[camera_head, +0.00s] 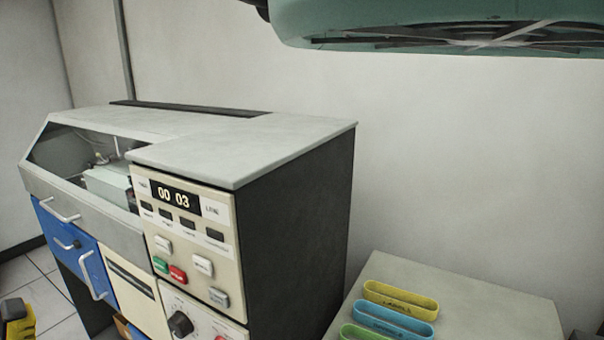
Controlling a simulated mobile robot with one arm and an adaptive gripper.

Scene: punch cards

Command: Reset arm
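My gripper does not show in the head view. No part that I can be sure is my arm shows either. A small yellow and black thing (18,318) is cut off at the bottom left corner, and I cannot tell what it is.
A grey-topped machine (290,145) with a control panel (185,240), a display reading "00 03" and blue drawers (62,240) stands at left. A low grey surface (500,310) at right holds yellow, blue and green oblong trays (400,300). A teal object (440,22) hangs overhead.

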